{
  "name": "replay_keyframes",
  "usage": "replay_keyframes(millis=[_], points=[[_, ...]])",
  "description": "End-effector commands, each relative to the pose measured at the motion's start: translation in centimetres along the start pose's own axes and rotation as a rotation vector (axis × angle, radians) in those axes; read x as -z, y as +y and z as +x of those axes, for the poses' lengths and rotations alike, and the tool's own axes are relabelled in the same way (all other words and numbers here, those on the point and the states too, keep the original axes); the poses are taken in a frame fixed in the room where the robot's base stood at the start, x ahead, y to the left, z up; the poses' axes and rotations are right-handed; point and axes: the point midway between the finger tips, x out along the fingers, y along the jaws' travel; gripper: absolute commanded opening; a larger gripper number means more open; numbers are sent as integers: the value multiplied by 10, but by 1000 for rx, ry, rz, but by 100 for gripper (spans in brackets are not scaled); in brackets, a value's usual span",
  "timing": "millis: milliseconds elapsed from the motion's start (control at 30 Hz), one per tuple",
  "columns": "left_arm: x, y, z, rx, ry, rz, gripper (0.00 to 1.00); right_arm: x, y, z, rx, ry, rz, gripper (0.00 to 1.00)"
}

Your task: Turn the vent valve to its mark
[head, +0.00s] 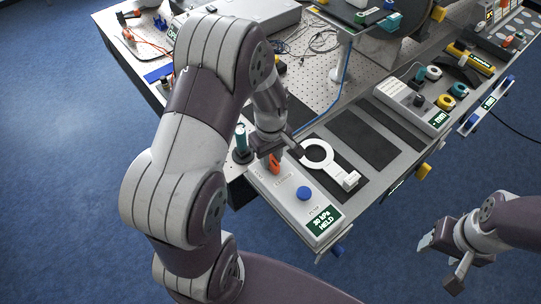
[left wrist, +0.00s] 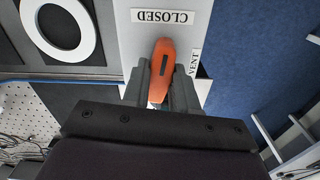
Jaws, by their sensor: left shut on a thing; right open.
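The orange vent valve handle (head: 275,165) stands on a pale panel box (head: 290,200) near the table's front corner. My left gripper (head: 272,150) is shut on it. In the left wrist view the orange handle (left wrist: 163,72) sits between the two dark fingers. Its rounded end points up the picture towards a label reading CLOSED (left wrist: 165,16), and a VENT label (left wrist: 194,62) lies to its right. The valve's base is hidden by the gripper. My right gripper (head: 448,262) is open and empty, over the floor at the lower right.
The same box carries a blue knob (head: 304,193) and a green display (head: 323,221) reading kPa HELD. A white ring-shaped tool (head: 318,153) lies beside the box. A teal-topped cylinder (head: 241,140) stands left of my left gripper. Dark mats (head: 362,138) lie behind.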

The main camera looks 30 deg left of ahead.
Motion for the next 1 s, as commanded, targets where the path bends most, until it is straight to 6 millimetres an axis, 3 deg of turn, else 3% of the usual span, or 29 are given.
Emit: replay_keyframes(millis=[967, 1000], points=[[-3, -3, 4, 9, -8, -1, 0, 0, 0, 1, 0, 0, 0, 59], [-3, -3, 4, 9, -8, -1, 37, 0, 0, 1, 0, 0, 0, 59]])
